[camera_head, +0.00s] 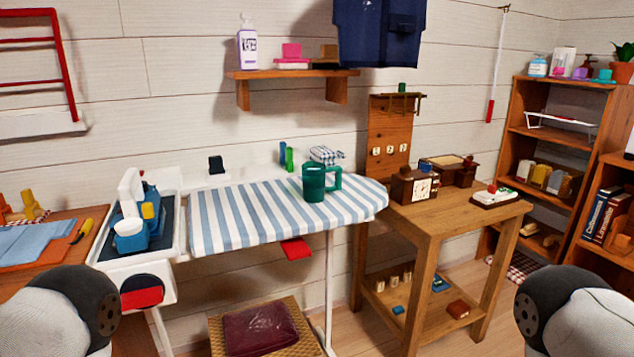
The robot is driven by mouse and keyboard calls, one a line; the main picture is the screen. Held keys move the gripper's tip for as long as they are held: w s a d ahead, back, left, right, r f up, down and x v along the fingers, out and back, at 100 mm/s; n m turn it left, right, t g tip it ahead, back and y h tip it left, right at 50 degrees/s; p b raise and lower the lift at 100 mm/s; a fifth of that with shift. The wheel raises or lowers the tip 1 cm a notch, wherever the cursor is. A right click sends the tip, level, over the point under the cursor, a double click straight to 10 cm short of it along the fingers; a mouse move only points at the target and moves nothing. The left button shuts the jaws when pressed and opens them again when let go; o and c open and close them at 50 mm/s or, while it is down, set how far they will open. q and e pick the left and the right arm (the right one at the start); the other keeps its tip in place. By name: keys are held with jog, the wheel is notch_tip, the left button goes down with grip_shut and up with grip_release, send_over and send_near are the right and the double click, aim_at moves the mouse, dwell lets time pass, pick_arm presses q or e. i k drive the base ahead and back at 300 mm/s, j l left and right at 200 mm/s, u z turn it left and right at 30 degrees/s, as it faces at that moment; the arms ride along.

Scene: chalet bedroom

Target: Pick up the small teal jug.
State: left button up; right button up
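A teal jug (314,184) with a handle on its right side stands upright on the blue-and-white striped ironing board (232,218), towards the board's right end. Nothing is touching it from my side. Only rounded dark and white parts of my arms show, in the bottom left and bottom right corners, well apart from the jug. Neither of my grippers is in the picture.
A folded checked cloth (326,155) and small green and blue items stand behind the jug. An iron (134,210) sits on a tray at the left. A wooden table (432,217) with a clock (421,187) stands at the right. A wall shelf (291,73) hangs above.

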aim_at(313, 173)
jog(key=i+l+u, duration=0.4)
jog(key=l+u, duration=0.15)
jog(key=l, duration=0.2)
jog(key=i+l+u, duration=0.1)
jog(key=l+u, duration=0.2)
jog(key=l, duration=0.15)
jog(key=i+l+u, duration=0.1)
jog(key=l+u, duration=0.15)
jog(key=l, duration=0.25)
jog(key=l+u, duration=0.3)
jog(key=l, duration=0.15)
